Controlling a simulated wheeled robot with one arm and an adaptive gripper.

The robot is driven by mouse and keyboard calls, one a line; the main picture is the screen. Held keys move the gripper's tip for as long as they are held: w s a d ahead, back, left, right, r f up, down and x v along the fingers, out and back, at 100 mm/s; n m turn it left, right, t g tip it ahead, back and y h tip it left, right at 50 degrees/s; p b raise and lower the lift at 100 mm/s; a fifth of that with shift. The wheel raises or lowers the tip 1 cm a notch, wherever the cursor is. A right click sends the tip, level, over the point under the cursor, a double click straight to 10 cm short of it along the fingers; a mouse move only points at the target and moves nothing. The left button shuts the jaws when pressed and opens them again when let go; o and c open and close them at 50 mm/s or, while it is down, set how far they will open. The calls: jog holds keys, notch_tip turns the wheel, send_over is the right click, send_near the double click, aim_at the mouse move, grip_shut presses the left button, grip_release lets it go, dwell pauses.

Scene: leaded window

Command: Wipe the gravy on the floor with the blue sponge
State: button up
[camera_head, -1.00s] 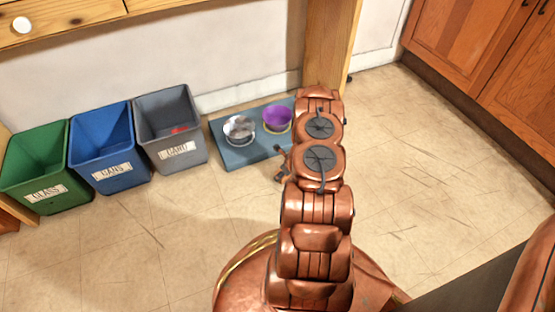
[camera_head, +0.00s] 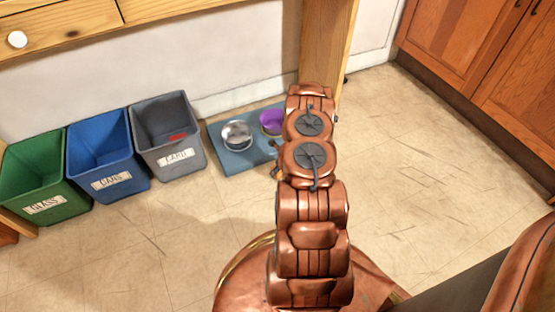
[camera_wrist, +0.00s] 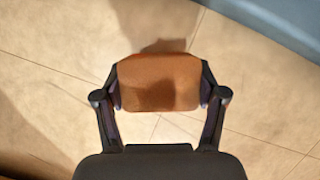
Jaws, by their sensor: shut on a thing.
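My gripper (camera_wrist: 160,88) is shut on an orange-brown block (camera_wrist: 160,82) in the wrist view, with one finger at each side. The block looks like a sponge, but no blue shows on it. It is above or on the tan floor; I cannot tell whether it touches. A darker brown patch (camera_wrist: 155,22) lies on the floor just beyond the block; I cannot tell whether it is gravy or shadow. In the head view my arm hides most of the gripper, and no clear gravy shows.
A blue-grey mat (camera_head: 240,164) holds a metal bowl (camera_head: 237,135) and a purple bowl (camera_head: 271,121) beside my arm. Green (camera_head: 42,175), blue (camera_head: 105,160) and grey (camera_head: 166,140) bins stand left along the wall. Wooden cabinets (camera_head: 455,45) stand right. The floor between is open.

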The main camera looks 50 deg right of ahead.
jog(key=shift+r+p, duration=1.15)
jog(key=shift+r, duration=1.6)
jog(key=shift+s, duration=0.1)
